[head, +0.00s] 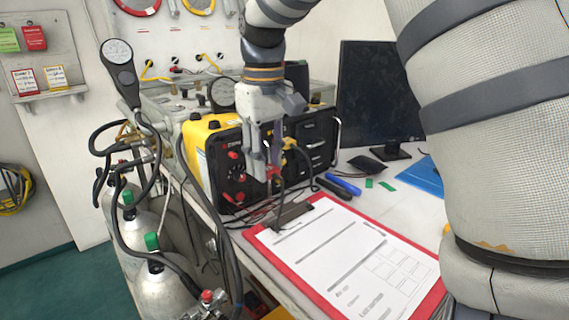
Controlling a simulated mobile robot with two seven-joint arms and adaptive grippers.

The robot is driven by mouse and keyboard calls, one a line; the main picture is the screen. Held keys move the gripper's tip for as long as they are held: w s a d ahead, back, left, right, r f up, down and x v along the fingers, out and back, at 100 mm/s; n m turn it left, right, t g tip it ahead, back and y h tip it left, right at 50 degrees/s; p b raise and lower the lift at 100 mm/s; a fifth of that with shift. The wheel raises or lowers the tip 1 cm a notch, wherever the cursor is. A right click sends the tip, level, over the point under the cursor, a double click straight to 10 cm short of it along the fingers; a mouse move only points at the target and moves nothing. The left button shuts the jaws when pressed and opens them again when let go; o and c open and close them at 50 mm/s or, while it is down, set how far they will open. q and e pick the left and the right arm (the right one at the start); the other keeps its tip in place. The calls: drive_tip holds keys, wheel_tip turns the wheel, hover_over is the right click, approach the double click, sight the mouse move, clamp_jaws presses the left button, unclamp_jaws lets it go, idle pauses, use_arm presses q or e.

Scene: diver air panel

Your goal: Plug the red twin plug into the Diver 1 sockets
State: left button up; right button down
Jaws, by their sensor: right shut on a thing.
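My right gripper (265,174) reaches down from the top, in front of the yellow and black panel box (220,170). It is shut on the red twin plug (273,172), which shows only as a small red piece at the fingertips. A dark cable hangs below the plug. The box's front carries red fittings at its left side; the socket labels are too small to read. The fingers hide part of the front, and I cannot tell whether the plug touches a socket. A yellow plug (291,147) with a cable shows just right of the gripper. My left gripper is out of view.
A red clipboard (421,307) with papers lies in front of the box. Blue and black pens (343,186) lie right of it, near a monitor (377,105). Gas cylinders (163,285) with hoses stand at the lower left.

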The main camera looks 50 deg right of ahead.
drive_tip(key=w, duration=0.5)
drive_tip(key=shift+w+r+b, duration=0.1)
drive_tip(key=shift+w+b, duration=0.2)
drive_tip(key=shift+b, duration=0.05)
idle(0.3)
drive_tip(key=shift+r+p, duration=0.1)
drive_tip(key=shift+p, duration=0.2)
idle(0.5)
drive_tip(key=shift+w+f, duration=0.2)
idle(0.9)
drive_tip(key=shift+w+d+r, duration=0.1)
drive_tip(key=shift+w+d, duration=0.05)
drive_tip(key=shift+w, duration=0.6)
idle(1.4)
